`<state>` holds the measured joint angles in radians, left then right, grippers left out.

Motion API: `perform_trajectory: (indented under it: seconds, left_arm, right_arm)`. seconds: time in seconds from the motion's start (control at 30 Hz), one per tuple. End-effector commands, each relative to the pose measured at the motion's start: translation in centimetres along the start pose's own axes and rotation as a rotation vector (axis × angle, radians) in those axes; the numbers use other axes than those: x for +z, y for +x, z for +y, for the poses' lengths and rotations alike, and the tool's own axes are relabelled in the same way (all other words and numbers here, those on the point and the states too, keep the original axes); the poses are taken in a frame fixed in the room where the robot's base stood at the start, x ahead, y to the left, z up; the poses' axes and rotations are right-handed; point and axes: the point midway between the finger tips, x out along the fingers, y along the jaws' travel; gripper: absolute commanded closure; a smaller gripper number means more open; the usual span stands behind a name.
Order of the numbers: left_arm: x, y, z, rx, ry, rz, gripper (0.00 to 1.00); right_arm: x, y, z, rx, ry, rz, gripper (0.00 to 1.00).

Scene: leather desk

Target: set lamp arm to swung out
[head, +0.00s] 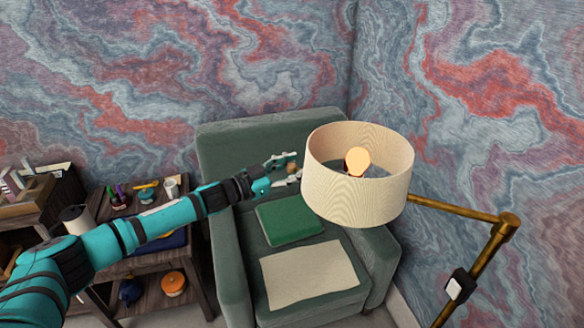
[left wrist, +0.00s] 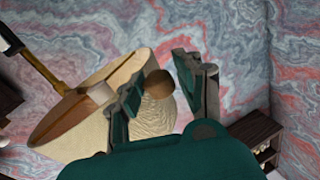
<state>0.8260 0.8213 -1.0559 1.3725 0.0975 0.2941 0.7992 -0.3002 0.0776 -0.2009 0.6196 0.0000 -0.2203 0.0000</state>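The lamp has a cream drum shade (head: 335,195) with a lit bulb (head: 357,160) inside. Its brass arm (head: 455,208) runs right from the shade to a joint (head: 508,224) on a slanting brass post. My left gripper (head: 286,170) is just left of the shade, above the green armchair. Its fingers are open, with a small brown round knob (head: 292,166) between them. In the left wrist view the fingers (left wrist: 155,90) stand apart around the knob (left wrist: 158,84), with the shade (left wrist: 75,125) behind. I cannot tell whether the fingers touch the knob. My right gripper is out of view.
The green armchair (head: 225,150) stands under the shade, with a green cushion (head: 289,221) and a cream cloth (head: 308,274) on it. A dark wooden shelf unit (head: 150,295) with small objects stands at left, below my left arm. Patterned walls (head: 270,60) meet behind the chair.

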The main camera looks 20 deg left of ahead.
Motion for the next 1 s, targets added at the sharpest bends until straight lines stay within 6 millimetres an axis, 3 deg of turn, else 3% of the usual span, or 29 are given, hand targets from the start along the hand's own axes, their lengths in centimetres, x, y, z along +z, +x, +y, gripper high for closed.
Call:
perform_trajectory:
  seconds: [0.03, 0.27, 1.0]
  left_arm:
    - [0.0, -0.02, 0.0, 0.0, 0.0, 0.0, 0.72]
    - [0.0, -0.03, -0.01, 0.0, 0.0, 0.0, 1.0]
    - [0.0, -0.17, -0.36, -0.008, 0.001, -0.003, 1.0]
  right_arm:
    - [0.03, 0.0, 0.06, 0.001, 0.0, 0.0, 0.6]
    - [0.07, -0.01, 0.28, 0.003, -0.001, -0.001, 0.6]
    - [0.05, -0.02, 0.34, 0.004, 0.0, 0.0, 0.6]
